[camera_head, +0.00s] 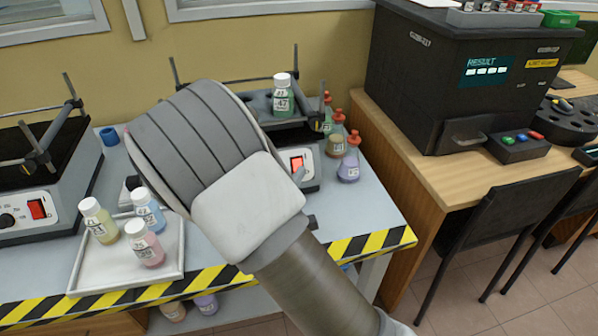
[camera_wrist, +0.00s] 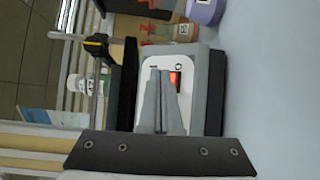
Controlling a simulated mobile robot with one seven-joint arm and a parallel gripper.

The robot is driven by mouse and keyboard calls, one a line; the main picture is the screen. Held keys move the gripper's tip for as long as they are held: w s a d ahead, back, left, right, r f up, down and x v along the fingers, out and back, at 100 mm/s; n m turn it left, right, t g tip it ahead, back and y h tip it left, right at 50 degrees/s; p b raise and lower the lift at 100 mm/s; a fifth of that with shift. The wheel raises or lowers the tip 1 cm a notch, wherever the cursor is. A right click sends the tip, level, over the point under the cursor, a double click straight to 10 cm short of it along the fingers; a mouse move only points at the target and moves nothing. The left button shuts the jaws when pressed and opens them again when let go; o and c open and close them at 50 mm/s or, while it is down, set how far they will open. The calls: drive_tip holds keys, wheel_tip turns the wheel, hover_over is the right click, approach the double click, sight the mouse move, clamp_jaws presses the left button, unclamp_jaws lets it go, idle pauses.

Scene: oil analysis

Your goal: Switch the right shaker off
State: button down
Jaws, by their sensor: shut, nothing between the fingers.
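The right shaker (camera_head: 311,170) stands at the back of the bench, largely hidden behind my arm in the head view. Its red rocker switch (camera_head: 297,163) looks lit on the white front panel. A bottle (camera_head: 283,103) with green liquid and a white cap stands on the shaker. In the wrist view, the shaker (camera_wrist: 214,95) appears sideways, and the red switch (camera_wrist: 175,79) shows beside the fingertips. My gripper (camera_wrist: 160,72) is shut and empty, with its tips at the front panel by the switch. I cannot tell whether they touch it.
A left shaker (camera_head: 38,212) with its own red switch stands at left. A white tray (camera_head: 82,272) holds three capped bottles. Stoppered flasks (camera_head: 348,170) stand close to the right shaker's right side. A black analyser (camera_head: 420,90) sits on the wooden desk at right.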

drive_tip(key=shift+w+f+b, duration=0.2)
drive_tip(key=shift+w+b, duration=0.15)
drive_tip(key=shift+b, duration=0.1)
drive_tip(key=shift+w+a+f+b, duration=0.15)
drive_tip(key=shift+w+f+b, duration=0.05)
drive_tip(key=shift+b, duration=0.1)
idle(0.4)
drive_tip(key=shift+s+r, duration=0.1)
idle(0.3)
drive_tip(key=shift+s+d+r, duration=0.2)
drive_tip(key=shift+s+r, duration=0.1)
drive_tip(key=shift+s, duration=0.15)
drive_tip(key=shift+r, duration=0.1)
drive_tip(key=s+r, duration=0.1)
drive_tip(key=s+p, duration=0.1)
drive_tip(key=s+d+r, duration=0.1)
drive_tip(key=s, duration=0.1)
drive_tip(key=shift+r, duration=0.35)
idle(0.3)
